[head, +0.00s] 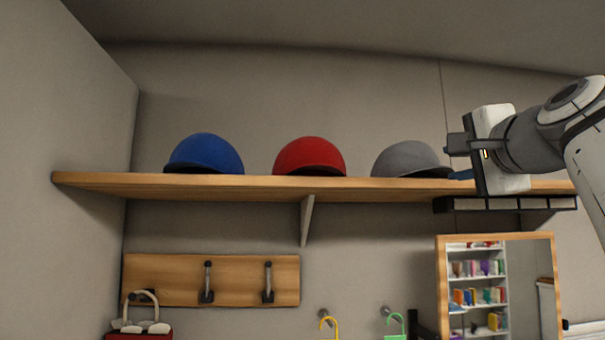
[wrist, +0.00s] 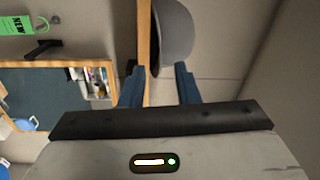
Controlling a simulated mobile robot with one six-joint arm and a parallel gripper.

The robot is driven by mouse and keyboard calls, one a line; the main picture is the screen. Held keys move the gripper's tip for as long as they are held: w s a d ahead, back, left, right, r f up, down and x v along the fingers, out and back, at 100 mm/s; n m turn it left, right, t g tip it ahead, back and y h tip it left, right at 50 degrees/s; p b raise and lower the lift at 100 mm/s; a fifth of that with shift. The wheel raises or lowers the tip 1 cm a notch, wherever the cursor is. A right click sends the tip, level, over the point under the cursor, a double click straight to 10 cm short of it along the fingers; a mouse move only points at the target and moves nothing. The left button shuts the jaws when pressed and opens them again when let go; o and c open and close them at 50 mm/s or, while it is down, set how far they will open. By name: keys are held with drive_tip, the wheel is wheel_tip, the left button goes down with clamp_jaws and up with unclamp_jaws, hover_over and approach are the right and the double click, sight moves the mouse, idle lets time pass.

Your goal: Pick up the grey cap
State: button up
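The grey cap (head: 408,158) sits on the wooden shelf (head: 205,183), right of the red cap. My gripper (head: 457,165) is just right of it at about shelf height, and a blue finger shows near the cap's brim. In the wrist view the gripper (wrist: 158,70) is open with two blue fingers apart. The grey cap (wrist: 174,40) lies ahead, beyond the fingertips, partly in line with the gap. The shelf's edge (wrist: 145,45) also runs within the gap, nearer the left finger. Nothing is held, and I cannot tell whether a finger touches the shelf.
A red cap (head: 309,156) and a blue cap (head: 205,153) stand further left on the shelf. Below are a hook board (head: 230,280), a framed mirror (head: 520,290) and a dark-edged strip (head: 500,204) under the shelf's right end. The wall above the caps is clear.

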drive_tip(key=w+p, duration=0.3)
drive_tip(key=w, duration=0.4)
drive_tip(key=shift+w+a+r, duration=0.15)
drive_tip(key=shift+r, duration=0.1)
drive_tip(key=shift+c, duration=0.4)
clamp_jaws()
